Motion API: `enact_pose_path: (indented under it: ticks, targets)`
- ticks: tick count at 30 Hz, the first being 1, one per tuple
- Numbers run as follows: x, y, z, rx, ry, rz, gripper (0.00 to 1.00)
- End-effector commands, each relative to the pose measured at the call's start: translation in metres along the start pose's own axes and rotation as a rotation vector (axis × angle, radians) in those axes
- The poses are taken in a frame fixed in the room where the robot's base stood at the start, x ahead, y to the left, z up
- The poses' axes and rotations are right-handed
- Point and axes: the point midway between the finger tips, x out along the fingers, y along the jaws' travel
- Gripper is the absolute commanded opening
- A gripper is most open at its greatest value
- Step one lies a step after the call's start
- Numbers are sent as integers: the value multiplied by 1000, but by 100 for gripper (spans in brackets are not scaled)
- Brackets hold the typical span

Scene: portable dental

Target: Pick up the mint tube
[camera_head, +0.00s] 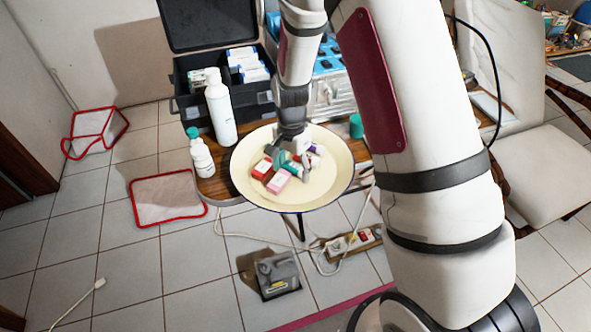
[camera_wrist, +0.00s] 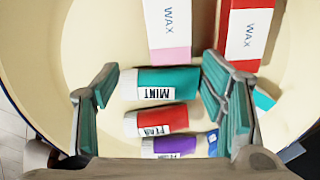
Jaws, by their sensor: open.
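The mint tube (camera_wrist: 180,80) is teal with a white cap and a white MINT label. It lies in the cream enamel basin (camera_head: 333,191), with its cap to the left in the wrist view. My gripper (camera_wrist: 158,72) is open, its teal-padded fingers on either side of the tube, the left one near the cap and the right one by the other end. The fingers look apart from the tube, though the right-hand gap is hard to judge. In the head view my gripper (camera_head: 291,150) points down into the basin and partly hides its contents.
A red tube (camera_wrist: 158,119) and a purple tube (camera_wrist: 178,145) lie close below the mint tube. A pink-and-white WAX box (camera_wrist: 168,30) and a red-and-white one (camera_wrist: 243,35) lie above. White bottles (camera_head: 221,112) and an open black case (camera_head: 190,75) stand beside the basin.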

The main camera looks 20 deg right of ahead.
Motion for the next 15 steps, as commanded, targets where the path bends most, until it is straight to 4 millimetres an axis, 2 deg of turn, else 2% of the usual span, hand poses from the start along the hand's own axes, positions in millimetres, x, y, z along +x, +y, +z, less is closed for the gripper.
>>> enact_pose_path:
  ticks: [6, 10, 15]
  targets:
    - [0, 0, 0, 0, 0, 0, 65]
    - [0, 0, 0, 0, 0, 0, 36]
    - [0, 0, 0, 0, 0, -1, 34]
